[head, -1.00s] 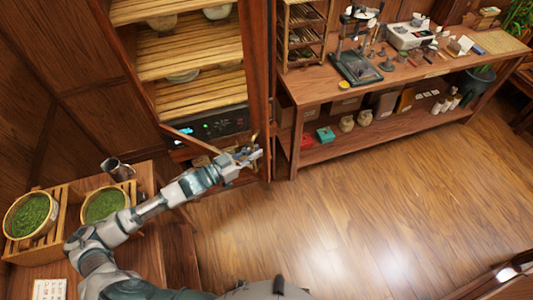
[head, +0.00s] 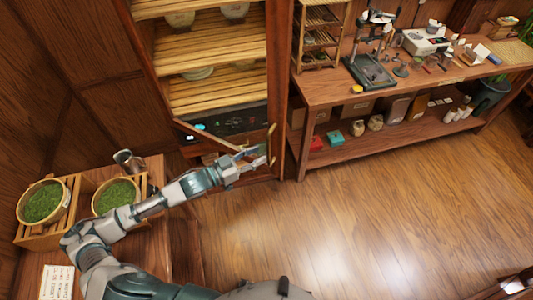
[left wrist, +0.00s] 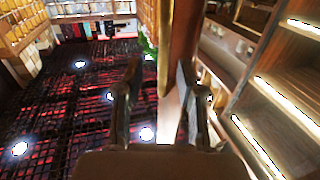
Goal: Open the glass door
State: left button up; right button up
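The glass door (head: 205,135) fronts the tall wooden cabinet in the head view; its lower rail slants across the shelf lines, so it looks slightly ajar. Its brass handle (head: 272,132) is on the right stile. My left gripper (head: 262,156) is at the lower end of this handle, with its fingers apart. In the left wrist view, the two fingers (left wrist: 157,98) are spread. The tan handle bar (left wrist: 165,45) and the wooden stile (left wrist: 186,35) appear between and beyond them. I cannot tell whether a finger touches the handle. My right gripper is not in view.
Slatted shelves (head: 215,90) with pale tea cakes show behind the glass. A workbench (head: 420,85) with tools stands to the right. A low table at left holds green tea-leaf baskets (head: 42,203) and a metal jug (head: 128,162). The wooden floor (head: 360,220) is clear.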

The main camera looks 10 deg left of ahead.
pick_arm(q)
jog(key=v, duration=0.5)
jog(key=shift+s+a, duration=0.2)
jog(key=shift+a, duration=0.1)
grip_shut()
jog(key=shift+r, duration=0.1)
